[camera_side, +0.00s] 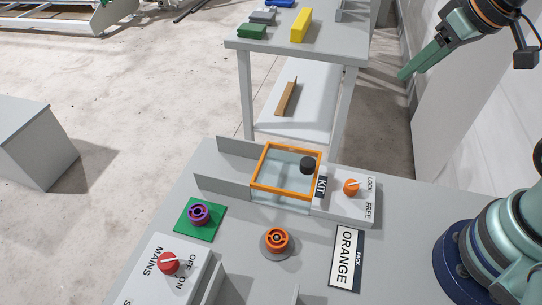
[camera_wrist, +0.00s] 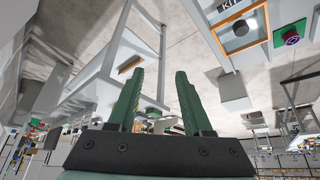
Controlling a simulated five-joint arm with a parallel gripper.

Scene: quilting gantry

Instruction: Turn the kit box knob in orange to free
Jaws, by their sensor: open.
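The kit box knob (camera_side: 351,188) is orange with a pale pointer, on a light panel right of the box; the pointer seems aimed towards LOCK, with FREE printed nearer the front. The kit box (camera_side: 257,169) has an orange-framed clear lid with a black knob (camera_side: 308,165) on it, and looks closed. It also shows at the top of the wrist view (camera_wrist: 238,43); the orange knob cannot be made out there. My gripper (camera_side: 403,75) is high at the upper right, well away from the box. Its green jaws (camera_wrist: 160,75) are apart and empty.
An orange spool (camera_side: 276,240) and an ORANGE label card (camera_side: 347,258) lie in front of the box. A purple spool (camera_side: 199,213) sits on a green square. A red MAINS knob (camera_side: 168,263) is at front left. Low upright walls stand left of the box.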

